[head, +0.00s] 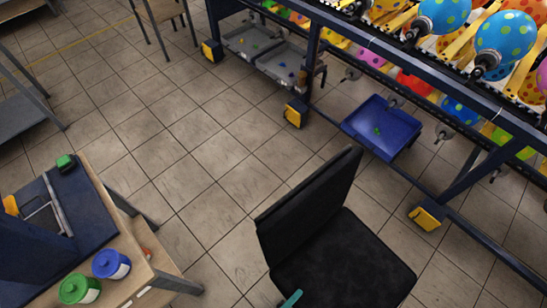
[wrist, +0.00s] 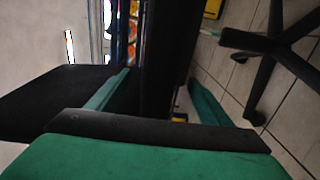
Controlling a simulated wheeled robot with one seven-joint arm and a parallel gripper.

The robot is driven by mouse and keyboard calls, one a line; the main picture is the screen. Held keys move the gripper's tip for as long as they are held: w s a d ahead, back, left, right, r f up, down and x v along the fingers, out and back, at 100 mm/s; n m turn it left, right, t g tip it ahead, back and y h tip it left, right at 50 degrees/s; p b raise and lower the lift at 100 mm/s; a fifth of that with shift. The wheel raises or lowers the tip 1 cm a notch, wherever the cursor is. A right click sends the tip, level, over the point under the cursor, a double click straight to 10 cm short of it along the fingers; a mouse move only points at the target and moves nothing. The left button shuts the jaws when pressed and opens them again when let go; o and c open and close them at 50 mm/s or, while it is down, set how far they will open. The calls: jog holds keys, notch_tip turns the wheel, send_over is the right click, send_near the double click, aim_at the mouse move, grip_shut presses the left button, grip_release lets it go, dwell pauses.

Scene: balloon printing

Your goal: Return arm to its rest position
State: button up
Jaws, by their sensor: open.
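My gripper (wrist: 158,88) shows in the wrist view, with a green and black body along the bottom and one green finger on each side. The fingers are apart, and I see nothing held between them. Black parts of an office chair (wrist: 165,45) lie beyond and between the fingers; I cannot tell whether they touch. In the head view, the black chair (head: 345,260) stands at the bottom centre. A small teal piece at its left edge may be one of my fingertips; the rest of my arm is out of that view.
A rack with polka-dot balloons (head: 504,44) runs along the upper right, with a blue tray (head: 382,127) under it. A bench with a green jar (head: 79,289) and a blue jar (head: 111,264) stands at lower left. Tiled floor (head: 165,150) is clear between them.

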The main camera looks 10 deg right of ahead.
jog(key=shift+v, duration=0.75)
jog(key=shift+d, duration=0.2)
